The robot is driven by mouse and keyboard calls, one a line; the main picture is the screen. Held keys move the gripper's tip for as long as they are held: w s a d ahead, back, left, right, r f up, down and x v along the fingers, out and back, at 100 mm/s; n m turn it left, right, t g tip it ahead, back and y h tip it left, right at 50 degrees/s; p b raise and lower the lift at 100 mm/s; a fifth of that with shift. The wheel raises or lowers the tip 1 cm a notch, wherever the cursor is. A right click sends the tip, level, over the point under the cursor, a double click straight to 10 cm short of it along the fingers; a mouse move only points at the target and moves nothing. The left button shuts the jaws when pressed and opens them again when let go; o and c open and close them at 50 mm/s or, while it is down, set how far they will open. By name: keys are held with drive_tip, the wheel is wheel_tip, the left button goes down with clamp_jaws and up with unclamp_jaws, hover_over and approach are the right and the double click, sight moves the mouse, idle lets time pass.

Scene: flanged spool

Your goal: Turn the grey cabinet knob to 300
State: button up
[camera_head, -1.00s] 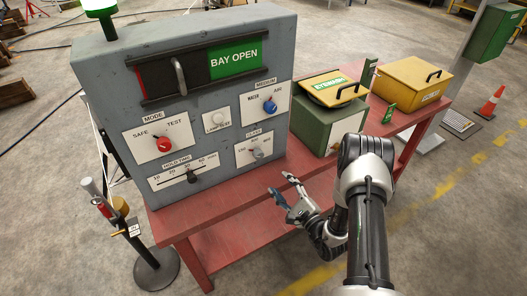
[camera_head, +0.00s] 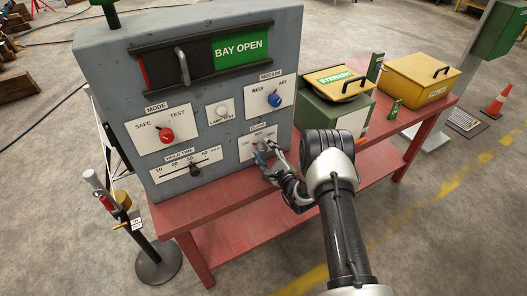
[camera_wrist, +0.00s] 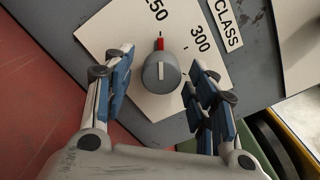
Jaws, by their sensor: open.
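The grey knob (camera_wrist: 160,74) sits on a white plate (camera_wrist: 130,32) on the cabinet face, under the label CLASS. It has a white line on its face and a red mark (camera_wrist: 160,43) at its edge. In the wrist view the red mark points between a partly cut number ending in 50 and the number 300 (camera_wrist: 201,37). My gripper (camera_wrist: 162,88) is open, its blue-padded fingers on either side of the knob with gaps. In the head view my gripper (camera_head: 265,160) is in front of the CLASS plate and mostly hides the knob.
The grey cabinet (camera_head: 95,75) also carries a red MODE knob (camera_head: 166,134), a blue MEDIUM knob (camera_head: 274,100), a white lamp-test button (camera_head: 222,110) and a hold-time slider (camera_head: 195,170). A green box (camera_head: 340,118) stands right on the red table (camera_head: 230,205).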

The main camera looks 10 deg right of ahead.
drive_tip(key=shift+w+a, duration=0.15)
drive_tip(key=shift+w, duration=0.35)
drive_tip(key=c, duration=1)
